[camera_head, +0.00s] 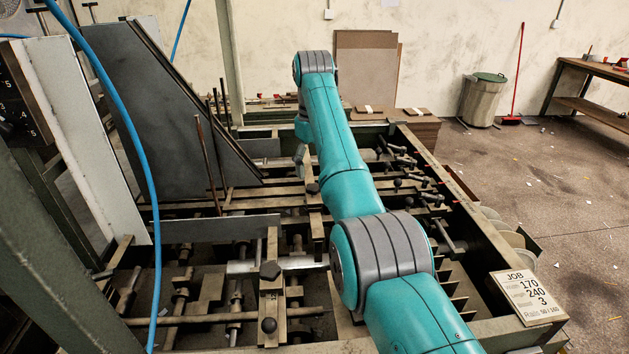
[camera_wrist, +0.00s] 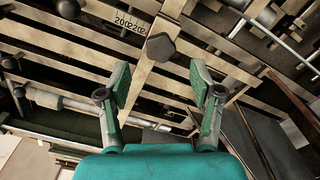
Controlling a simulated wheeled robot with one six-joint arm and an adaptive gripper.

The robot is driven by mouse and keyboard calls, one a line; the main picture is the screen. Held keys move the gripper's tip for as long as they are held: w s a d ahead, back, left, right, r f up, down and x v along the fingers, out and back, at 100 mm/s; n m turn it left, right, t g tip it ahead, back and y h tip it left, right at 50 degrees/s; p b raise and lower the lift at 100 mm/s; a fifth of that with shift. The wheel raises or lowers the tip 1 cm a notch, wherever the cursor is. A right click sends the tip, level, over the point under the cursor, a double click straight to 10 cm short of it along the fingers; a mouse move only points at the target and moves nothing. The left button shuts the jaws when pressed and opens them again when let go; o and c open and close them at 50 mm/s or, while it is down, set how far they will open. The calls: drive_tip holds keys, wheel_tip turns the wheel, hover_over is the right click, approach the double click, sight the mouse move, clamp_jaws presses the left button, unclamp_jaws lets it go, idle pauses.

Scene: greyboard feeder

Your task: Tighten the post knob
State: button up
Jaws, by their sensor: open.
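A dark lobed knob (camera_wrist: 160,47) sits on a pale flat bar (camera_wrist: 146,76) in the wrist view, just beyond my fingertips. My gripper (camera_wrist: 160,82) is open, with one green finger on each side of that bar and nothing between them. The knob appears ahead of the gap between the fingers, apart from both. In the head view my arm covers the middle of the feeder, and I cannot tell which knob there is the same one.
A number scale (camera_wrist: 130,22) lies beside the knob. Rails and rods cross the feeder frame. Several black-handled levers (camera_head: 432,199) line the right side. A job card (camera_head: 527,297) stands at front right. A tall dark sloping plate (camera_head: 165,110) rises on the left. Open floor lies to the right.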

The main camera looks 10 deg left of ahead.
sight(313, 186)
drive_tip(key=shift+f, duration=2.5)
drive_tip(key=c, duration=1.1)
